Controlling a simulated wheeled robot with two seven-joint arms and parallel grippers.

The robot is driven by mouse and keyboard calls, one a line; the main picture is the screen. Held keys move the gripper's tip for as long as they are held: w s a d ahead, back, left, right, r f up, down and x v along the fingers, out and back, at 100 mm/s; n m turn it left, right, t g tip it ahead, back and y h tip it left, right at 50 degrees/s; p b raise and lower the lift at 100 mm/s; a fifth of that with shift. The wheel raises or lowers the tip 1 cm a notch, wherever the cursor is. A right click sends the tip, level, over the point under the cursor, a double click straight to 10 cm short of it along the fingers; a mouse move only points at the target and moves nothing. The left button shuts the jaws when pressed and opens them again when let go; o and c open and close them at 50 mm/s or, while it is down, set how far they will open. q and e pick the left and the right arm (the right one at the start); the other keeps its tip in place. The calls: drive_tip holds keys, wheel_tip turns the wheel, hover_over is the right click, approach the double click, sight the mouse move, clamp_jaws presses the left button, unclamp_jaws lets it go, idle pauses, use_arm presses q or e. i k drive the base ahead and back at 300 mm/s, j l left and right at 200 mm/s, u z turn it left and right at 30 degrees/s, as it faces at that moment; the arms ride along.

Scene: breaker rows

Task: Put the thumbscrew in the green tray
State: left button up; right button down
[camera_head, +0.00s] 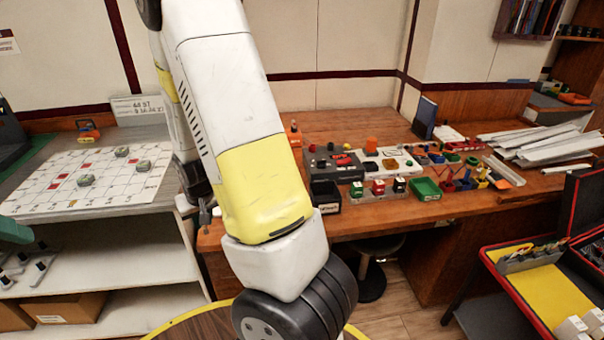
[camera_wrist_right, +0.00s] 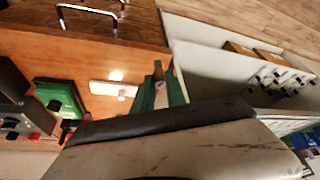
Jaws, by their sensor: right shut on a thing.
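The green tray (camera_head: 425,189) sits near the front edge of the wooden workbench, right of a row of coloured blocks. My right gripper (camera_wrist_right: 160,92) is shut, with a small thing (camera_wrist_right: 158,72) at its tips. That thing is too small and partly covered to make out clearly, so I cannot confirm it is the thumbscrew. In the right wrist view the gripper is above the bench's left end, beside the white shelf. A green box-like thing (camera_wrist_right: 62,97) lies left of the gripper there; I cannot tell whether it is the tray.
A grey box with red parts (camera_head: 335,163), a black bin (camera_head: 325,195) and coloured blocks (camera_head: 378,187) crowd the bench. White strips (camera_head: 535,145) lie at the right. An open case (camera_head: 540,285) stands front right. A white shelf unit (camera_head: 110,255) stands left.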

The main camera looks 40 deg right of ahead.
sight(421, 186)
drive_tip(key=l+z, duration=0.1)
drive_tip(key=z, duration=1.5)
drive_tip(key=i+l+z, duration=0.2)
drive_tip(key=i, duration=0.3)
drive_tip(key=i+l+z, duration=0.2)
drive_tip(key=i, duration=0.35)
drive_tip(key=k+j, duration=0.05)
drive_tip(key=j, duration=0.05)
